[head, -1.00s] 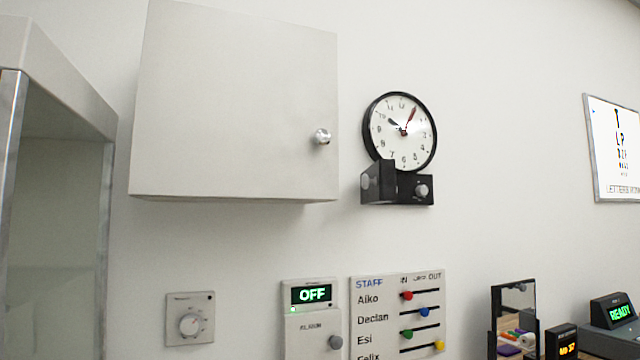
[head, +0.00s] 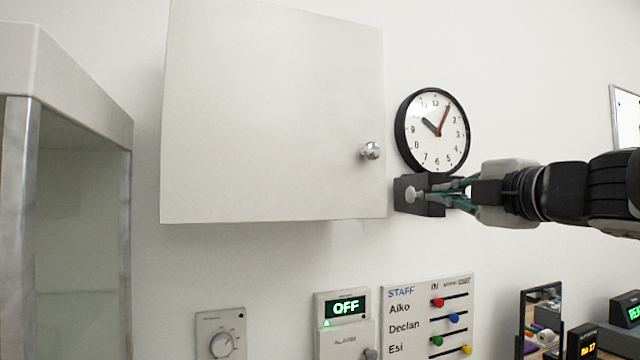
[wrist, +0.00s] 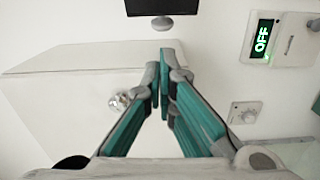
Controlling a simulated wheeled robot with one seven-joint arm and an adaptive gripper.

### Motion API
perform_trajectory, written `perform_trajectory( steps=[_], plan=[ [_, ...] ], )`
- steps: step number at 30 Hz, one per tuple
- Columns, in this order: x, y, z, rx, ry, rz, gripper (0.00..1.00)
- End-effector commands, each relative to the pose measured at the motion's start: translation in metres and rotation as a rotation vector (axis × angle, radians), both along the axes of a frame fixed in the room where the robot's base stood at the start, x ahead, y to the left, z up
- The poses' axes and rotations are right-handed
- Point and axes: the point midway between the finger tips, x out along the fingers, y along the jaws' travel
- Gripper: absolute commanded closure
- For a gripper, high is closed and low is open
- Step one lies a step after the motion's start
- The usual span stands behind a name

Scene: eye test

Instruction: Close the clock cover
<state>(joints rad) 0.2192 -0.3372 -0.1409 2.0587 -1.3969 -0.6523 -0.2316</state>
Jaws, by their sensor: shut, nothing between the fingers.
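The round black-rimmed clock (head: 433,130) hangs on the wall. Below it is a small black box whose cover (head: 403,207) seems to stand out from the wall at the left, showing a grey round knob (head: 411,194) on its face. My gripper (head: 455,193) comes in from the right, its teal fingers shut and empty, overlapping the box's right part in the head view; I cannot tell if they touch it. In the wrist view the fingertips (wrist: 166,58) meet below a black piece with a grey knob (wrist: 163,22), apparently the cover. The box's right part is hidden.
A white cabinet (head: 270,120) with a silver knob (head: 371,150) juts out just left of the clock. Below are the OFF alarm panel (head: 346,306), a dial plate (head: 221,335) and the staff board (head: 428,315). The wall above the clock is clear.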

Motion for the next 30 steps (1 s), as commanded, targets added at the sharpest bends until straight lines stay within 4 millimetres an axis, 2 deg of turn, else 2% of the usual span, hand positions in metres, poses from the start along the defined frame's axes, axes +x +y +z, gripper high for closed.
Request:
perform_trajectory(
  steps=[4, 7, 21, 30],
  plan=[
    [0.002, 0.006, 0.001, -0.040, -0.002, 0.041, 1.00],
    [0.011, 0.010, 0.000, -0.041, 0.000, 0.044, 1.00],
    [0.081, 0.034, 0.000, -0.039, -0.001, 0.042, 1.00],
    [0.093, 0.038, 0.001, -0.037, -0.002, 0.041, 1.00]
  ],
)
